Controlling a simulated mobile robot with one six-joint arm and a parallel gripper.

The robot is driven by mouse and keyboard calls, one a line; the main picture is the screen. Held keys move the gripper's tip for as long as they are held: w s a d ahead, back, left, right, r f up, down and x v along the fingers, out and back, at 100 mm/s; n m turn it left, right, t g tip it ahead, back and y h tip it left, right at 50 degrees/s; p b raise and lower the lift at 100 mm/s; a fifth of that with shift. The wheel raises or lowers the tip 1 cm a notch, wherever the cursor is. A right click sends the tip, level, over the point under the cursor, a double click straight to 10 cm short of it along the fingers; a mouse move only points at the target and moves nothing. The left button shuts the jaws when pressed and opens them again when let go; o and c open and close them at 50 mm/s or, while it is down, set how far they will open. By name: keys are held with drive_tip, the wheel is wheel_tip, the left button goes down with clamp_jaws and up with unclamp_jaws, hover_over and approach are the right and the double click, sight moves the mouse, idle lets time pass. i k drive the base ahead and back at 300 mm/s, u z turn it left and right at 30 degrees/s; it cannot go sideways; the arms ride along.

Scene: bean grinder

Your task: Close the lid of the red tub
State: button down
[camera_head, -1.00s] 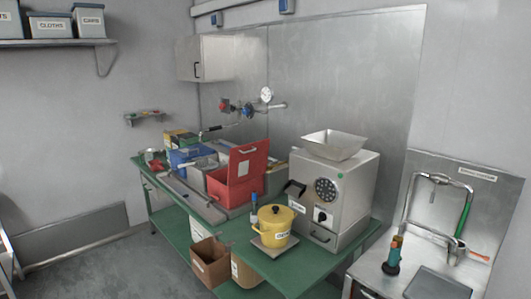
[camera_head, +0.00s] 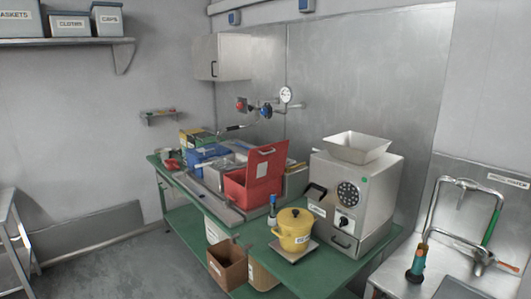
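The red tub (camera_head: 247,192) sits on the green workbench in the middle of the picture, on or against a grey metal tray. Its red lid (camera_head: 267,165) stands open, raised up from the back right side, with a pale handle or label near its top. The inside of the tub is only partly visible. My gripper is not in view.
A yellow pot (camera_head: 294,228) with a lid stands on a small scale in front. The grinder (camera_head: 352,195) with its metal hopper is to the right. A blue tub (camera_head: 202,155) is behind left.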

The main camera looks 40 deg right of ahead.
sight(266, 163)
drive_tip(key=z, duration=0.05)
drive_tip(key=i, duration=1.25)
drive_tip(key=z, duration=0.55)
